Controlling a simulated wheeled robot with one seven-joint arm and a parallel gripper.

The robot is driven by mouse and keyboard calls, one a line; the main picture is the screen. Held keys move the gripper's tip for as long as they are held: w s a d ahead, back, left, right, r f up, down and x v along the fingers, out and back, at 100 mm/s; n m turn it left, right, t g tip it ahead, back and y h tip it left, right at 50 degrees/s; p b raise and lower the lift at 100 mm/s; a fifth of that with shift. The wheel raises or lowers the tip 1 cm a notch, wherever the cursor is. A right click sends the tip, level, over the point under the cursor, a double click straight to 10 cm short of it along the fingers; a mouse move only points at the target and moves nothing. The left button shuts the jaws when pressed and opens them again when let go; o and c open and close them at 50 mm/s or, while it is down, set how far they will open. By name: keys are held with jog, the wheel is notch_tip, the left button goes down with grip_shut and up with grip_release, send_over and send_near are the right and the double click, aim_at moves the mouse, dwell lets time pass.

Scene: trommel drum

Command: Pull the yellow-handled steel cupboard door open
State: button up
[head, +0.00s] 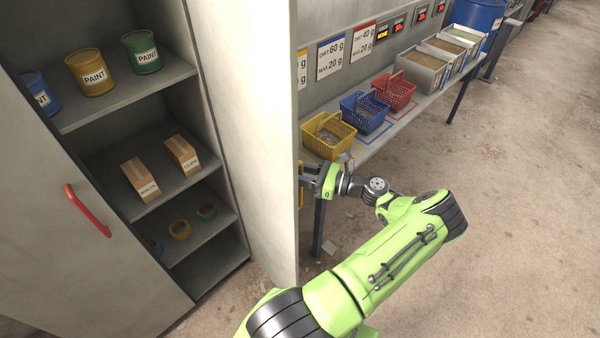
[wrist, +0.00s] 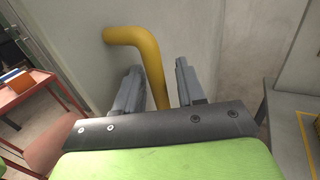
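The steel cupboard door (head: 245,130) stands swung out from the cupboard, with its pale inner face toward the head camera. Its yellow handle (wrist: 151,62) is on the outer face; only a sliver of it shows past the door edge in the head view. My gripper (head: 308,178) is at that outer face, beside the door's free edge. In the wrist view the handle's bar runs down between the two fingers of my gripper (wrist: 158,85). The fingers are apart, with a gap visible between the bar and the right finger.
The cupboard's shelves (head: 125,95) hold paint tins, boxes and tape rolls. Its other door (head: 70,220) has a red handle (head: 88,210). A bench (head: 385,125) with yellow, blue and red baskets stands right beside the open door. The floor (head: 520,210) at the right is clear.

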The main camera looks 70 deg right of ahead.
jog(key=s+d+b, duration=0.1)
jog(key=s+b, duration=0.2)
jog(key=s, duration=1.2)
jog(key=shift+s+d, duration=0.3)
jog(key=shift+s, duration=0.1)
jog(key=shift+f, duration=0.1)
